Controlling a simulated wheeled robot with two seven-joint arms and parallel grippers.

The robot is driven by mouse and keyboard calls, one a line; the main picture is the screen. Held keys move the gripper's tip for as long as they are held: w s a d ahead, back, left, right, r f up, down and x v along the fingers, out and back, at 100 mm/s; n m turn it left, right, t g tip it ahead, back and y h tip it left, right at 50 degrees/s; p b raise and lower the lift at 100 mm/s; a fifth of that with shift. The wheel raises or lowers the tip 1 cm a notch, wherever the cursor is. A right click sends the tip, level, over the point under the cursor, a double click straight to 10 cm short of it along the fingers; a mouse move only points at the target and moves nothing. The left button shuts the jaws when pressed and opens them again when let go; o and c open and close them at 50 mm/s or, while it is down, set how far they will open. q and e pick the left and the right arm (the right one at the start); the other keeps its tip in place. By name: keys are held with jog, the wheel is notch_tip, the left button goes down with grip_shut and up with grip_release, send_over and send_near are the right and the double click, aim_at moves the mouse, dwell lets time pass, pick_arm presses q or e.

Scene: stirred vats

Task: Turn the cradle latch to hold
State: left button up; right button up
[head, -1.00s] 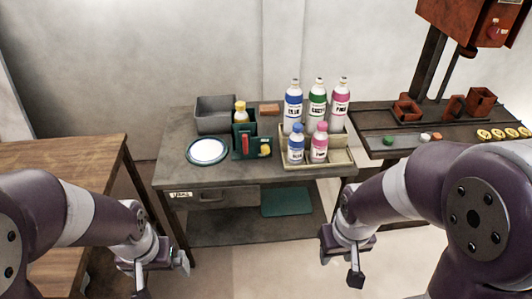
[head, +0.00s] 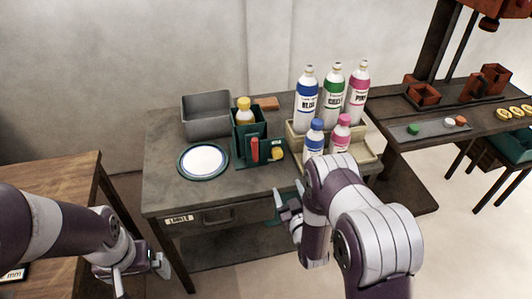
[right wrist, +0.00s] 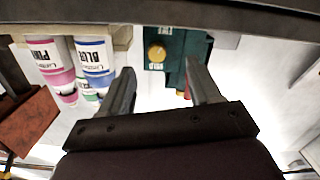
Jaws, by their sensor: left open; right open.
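The green cradle (head: 240,150) stands on the grey workbench with a yellow-capped bottle (head: 244,108) in it. On its front are an upright red lever (head: 254,151) and a round yellow knob (head: 277,154); I cannot tell which is the latch. In the right wrist view the yellow knob (right wrist: 157,53) shows on the green cradle (right wrist: 176,42), and a finger partly hides the red part. My right gripper (head: 288,203) is open and empty at the bench's front edge, apart from the cradle. My left gripper (head: 140,274) is open and empty, low at the left of the bench.
A wooden table (head: 62,180) is at the left.

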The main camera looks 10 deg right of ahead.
aim_at(279, 157)
jog(key=shift+t, duration=0.4)
jog(key=w, duration=0.4)
jog(key=w+r, duration=0.1)
jog(key=w, duration=0.7)
jog(key=shift+r, duration=0.25)
jog(key=shift+c, duration=0.4)
jog(key=c, duration=1)
